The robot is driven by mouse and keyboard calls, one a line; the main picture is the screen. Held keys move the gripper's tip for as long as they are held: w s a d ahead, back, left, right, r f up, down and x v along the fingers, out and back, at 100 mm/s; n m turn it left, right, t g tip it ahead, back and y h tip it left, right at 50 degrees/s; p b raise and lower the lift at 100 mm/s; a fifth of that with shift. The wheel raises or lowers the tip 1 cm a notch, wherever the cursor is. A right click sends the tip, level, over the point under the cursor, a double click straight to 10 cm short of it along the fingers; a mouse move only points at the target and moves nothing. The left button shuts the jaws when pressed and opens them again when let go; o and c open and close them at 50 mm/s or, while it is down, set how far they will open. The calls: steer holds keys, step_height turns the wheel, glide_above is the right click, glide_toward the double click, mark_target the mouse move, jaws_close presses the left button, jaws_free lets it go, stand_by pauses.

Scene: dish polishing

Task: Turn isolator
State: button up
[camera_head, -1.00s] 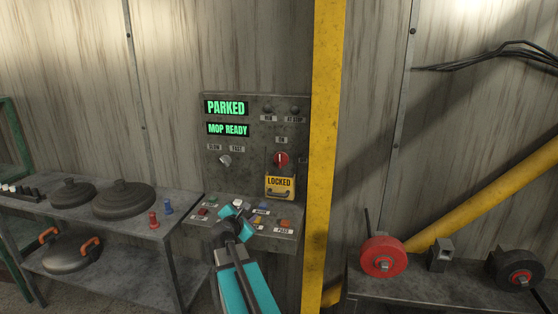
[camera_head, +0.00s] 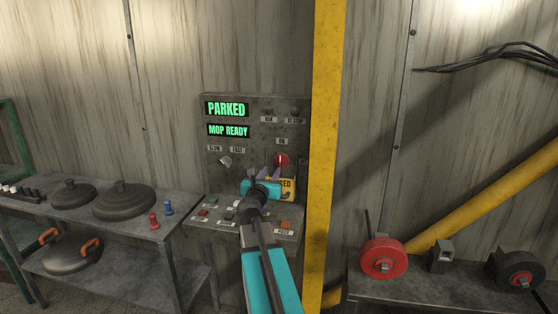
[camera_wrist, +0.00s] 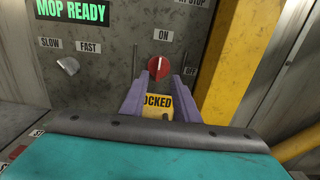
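The isolator is a red round knob (camera_head: 281,159) on the upright grey control panel (camera_head: 245,108). In the wrist view the knob (camera_wrist: 158,69) has a pale pointer mark aimed up towards the ON label (camera_wrist: 164,35); an OFF label (camera_wrist: 191,70) is at its right. A yellow tag reading LOCKED (camera_head: 289,188) hangs below the knob and is partly covered by my gripper (camera_head: 268,174). In the wrist view my gripper (camera_wrist: 158,84) is open, its purple fingers spread either side of the knob's lower part. I cannot tell whether they touch it.
Green displays read PARKED (camera_head: 227,109) and MOP READY (camera_head: 229,131). A slow/fast selector (camera_head: 226,161) is left of the knob. A yellow post (camera_head: 326,120) stands close on the right. A button ledge (camera_head: 285,236) juts out below my gripper.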

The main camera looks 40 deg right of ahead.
mark_target(280, 157)
steer(key=shift+p+x, duration=1.45)
steer(key=shift+x, duration=5.4)
steer(key=shift+c, duration=0.3)
jaws_close()
